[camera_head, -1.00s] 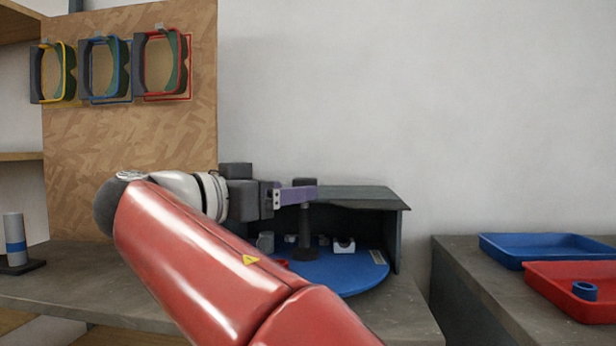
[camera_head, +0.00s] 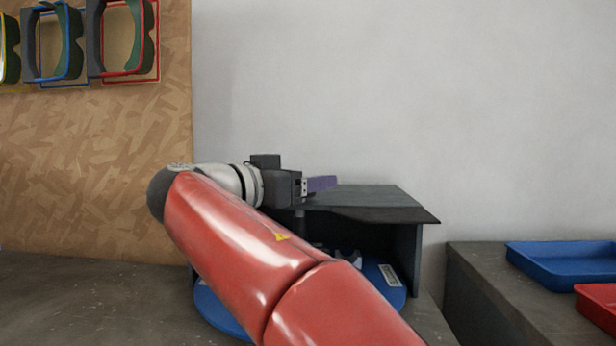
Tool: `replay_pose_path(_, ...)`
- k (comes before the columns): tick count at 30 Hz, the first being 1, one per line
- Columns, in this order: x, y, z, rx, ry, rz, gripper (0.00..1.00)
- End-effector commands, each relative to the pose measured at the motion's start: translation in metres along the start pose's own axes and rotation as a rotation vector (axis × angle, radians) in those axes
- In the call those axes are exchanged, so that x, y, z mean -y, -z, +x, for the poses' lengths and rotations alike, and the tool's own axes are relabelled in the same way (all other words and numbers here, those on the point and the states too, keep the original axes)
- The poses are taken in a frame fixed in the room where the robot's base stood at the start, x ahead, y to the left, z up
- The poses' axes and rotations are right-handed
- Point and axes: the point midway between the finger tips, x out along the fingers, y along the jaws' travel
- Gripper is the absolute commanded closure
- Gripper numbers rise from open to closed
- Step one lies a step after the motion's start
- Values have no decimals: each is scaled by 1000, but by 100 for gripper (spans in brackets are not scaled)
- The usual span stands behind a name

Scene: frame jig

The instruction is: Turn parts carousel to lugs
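The parts carousel is a round blue disc (camera_head: 222,312) on the bench, partly under a dark grey hood (camera_head: 385,205). My red arm hides much of the disc. A light grey part (camera_head: 348,255) shows on the disc under the hood; I cannot tell whether it is a lug. A pale label (camera_head: 389,275) lies near the disc's right edge. My gripper (camera_head: 322,184), with purple fingers, is at about the height of the hood's top in the picture. A dark post (camera_head: 300,228) shows below it. The finger gap and any contact with the post are hidden.
A blue tray (camera_head: 560,265) and a red tray (camera_head: 598,305) stand on a separate bench at the right, across a gap. Coloured frames (camera_head: 125,40) hang on the wood board at the upper left. The bench left of the disc is clear.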

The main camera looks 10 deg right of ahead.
Motion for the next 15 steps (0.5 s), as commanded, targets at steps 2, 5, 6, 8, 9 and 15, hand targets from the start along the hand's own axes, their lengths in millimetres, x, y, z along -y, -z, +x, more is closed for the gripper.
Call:
replay_pose_path(2, 0, 1, 6, 0, -1, 0, 33)
replay_pose_path(5, 0, 0, 10, 0, 0, 1, 33)
replay_pose_path(6, 0, 0, 10, 0, 0, 1, 33)
replay_pose_path(8, 0, 0, 10, 0, 0, 1, 33)
replay_pose_path(9, 0, 0, 10, 0, 0, 1, 33)
replay_pose_path(15, 0, 0, 10, 0, 0, 1, 49)
